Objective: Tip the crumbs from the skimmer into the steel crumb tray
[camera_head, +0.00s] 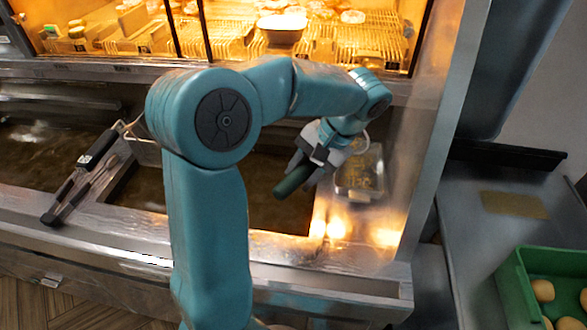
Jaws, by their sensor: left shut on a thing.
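My left gripper (303,172) is shut on the dark green handle of the skimmer (291,183), over the right end of the fryer. The handle slants down to the left, towards me. The skimmer's head is mostly hidden behind my gripper and wrist; a thin wire loop shows just right of the wrist. The steel crumb tray (346,196) is a small pale rectangular pan on the steel top right of the gripper. Yellowish bits show within its outline; I cannot tell whether they lie in the tray or on the skimmer. My right gripper is out of view.
Dark oil vats (265,205) lie below and left of the gripper. A black-handled basket (98,150) and dark tongs (66,200) rest at the left. A lit food display stands behind. A green crate (515,285) with round brown items is at the lower right.

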